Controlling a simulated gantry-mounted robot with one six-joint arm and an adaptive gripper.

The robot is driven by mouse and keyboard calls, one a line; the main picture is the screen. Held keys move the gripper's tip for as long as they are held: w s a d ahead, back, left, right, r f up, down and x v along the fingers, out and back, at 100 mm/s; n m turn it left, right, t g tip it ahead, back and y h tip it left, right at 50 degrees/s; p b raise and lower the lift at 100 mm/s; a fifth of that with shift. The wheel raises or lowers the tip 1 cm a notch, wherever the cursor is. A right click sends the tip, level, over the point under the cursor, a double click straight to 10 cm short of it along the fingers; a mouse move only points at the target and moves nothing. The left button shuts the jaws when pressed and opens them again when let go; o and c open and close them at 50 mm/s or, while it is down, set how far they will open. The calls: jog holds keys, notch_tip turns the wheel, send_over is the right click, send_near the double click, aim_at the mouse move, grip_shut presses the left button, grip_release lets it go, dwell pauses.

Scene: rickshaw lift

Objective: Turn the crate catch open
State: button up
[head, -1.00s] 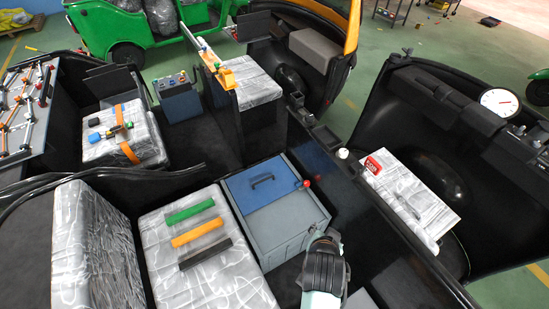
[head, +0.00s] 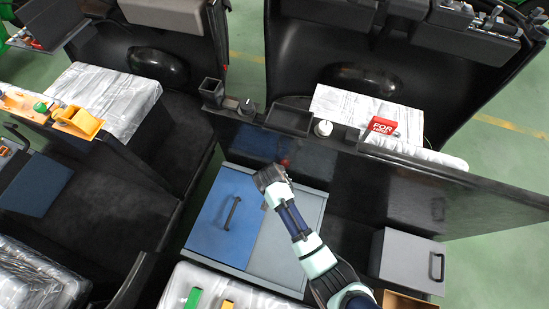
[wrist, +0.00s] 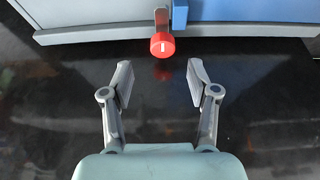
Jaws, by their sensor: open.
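The crate (head: 282,240) has a grey body and a blue lid panel (head: 215,225) with a dark handle. Its catch (wrist: 162,45) is a red round knob with a white mark, on a short brownish lever at the crate's edge in the wrist view. The knob sits between and just beyond my fingertips. My gripper (wrist: 160,76) is open and empty, its two grey fingers apart and not touching the knob. In the head view my gripper (head: 268,180) is at the crate's far edge and hides the catch.
A dark glossy panel (head: 400,185) stands close behind the crate's far edge. A grey box (head: 412,262) with a handle is to the right.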

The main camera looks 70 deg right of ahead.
jog(key=b+x, duration=0.1)
jog(key=x, duration=0.4)
jog(key=shift+w+d+f+b, duration=0.15)
jog(key=shift+f+b, duration=0.15)
jog(key=shift+b, duration=0.05)
grip_shut()
